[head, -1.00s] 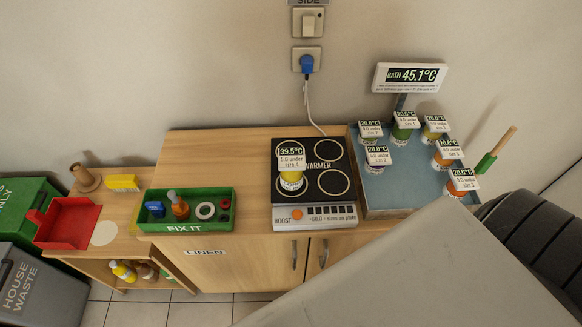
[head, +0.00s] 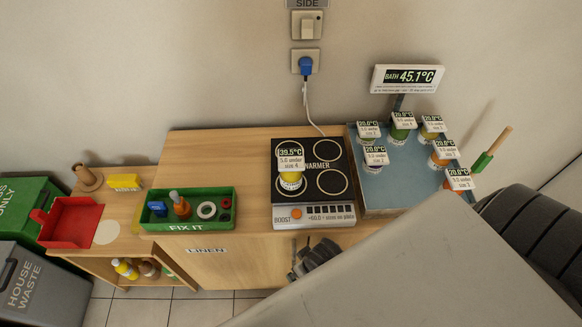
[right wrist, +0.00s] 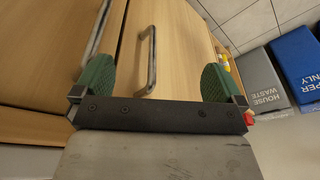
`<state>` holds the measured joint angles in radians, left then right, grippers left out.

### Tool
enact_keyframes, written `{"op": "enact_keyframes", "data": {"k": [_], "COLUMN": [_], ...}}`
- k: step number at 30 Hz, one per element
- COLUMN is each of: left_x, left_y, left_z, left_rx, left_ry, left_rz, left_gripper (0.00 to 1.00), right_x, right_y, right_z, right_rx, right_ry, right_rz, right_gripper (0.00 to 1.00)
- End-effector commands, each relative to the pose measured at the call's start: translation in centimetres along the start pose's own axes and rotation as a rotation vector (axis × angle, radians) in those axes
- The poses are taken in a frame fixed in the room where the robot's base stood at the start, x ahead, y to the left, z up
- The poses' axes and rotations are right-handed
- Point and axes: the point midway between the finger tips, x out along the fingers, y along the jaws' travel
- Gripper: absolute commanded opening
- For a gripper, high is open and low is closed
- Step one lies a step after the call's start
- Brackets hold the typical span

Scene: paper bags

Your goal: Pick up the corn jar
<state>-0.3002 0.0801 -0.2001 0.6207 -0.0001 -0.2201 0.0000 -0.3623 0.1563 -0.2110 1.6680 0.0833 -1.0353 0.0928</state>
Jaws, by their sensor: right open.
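The tags cover much of the jars, and I cannot read which is corn. My right gripper (right wrist: 156,78) is open and empty, with green pads, facing the cabinet doors and handles. In the head view a dark part of my right arm (head: 318,257) shows below the warmer. My left gripper is not in view.
A green FIX IT tray (head: 188,226) with small parts is left of the warmer. Cabinet handles (right wrist: 150,60) are close to my right gripper.

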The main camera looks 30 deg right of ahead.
Motion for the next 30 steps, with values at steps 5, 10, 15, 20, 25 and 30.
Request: {"op": "enact_keyframes", "data": {"k": [5,10,15,20,25,30], "left_x": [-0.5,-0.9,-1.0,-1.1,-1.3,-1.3], "left_y": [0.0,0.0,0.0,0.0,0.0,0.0], "left_z": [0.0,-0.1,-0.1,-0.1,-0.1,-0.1], "left_rx": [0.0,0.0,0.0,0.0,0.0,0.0], "left_ry": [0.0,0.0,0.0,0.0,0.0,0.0], "left_rz": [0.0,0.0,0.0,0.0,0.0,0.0], "left_gripper": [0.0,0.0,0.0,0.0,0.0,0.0], "right_x": [-6.4,-12.4,-14.5,-16.8,-20.6,-23.8], "right_y": [-1.1,-2.6,-3.5,-3.2,-0.6,3.5], "right_z": [-4.6,-9.0,-12.9,-16.4,-20.2,-23.0], "right_rx": [0.011,0.019,0.054,0.104,0.216,0.4], "right_ry": [0.043,0.072,0.046,-0.005,-0.099,-0.179], "right_rz": [-0.035,-0.094,-0.145,-0.153,-0.081,0.027], "right_gripper": [1.0,1.0,1.0,1.0,1.0,1.0]}}
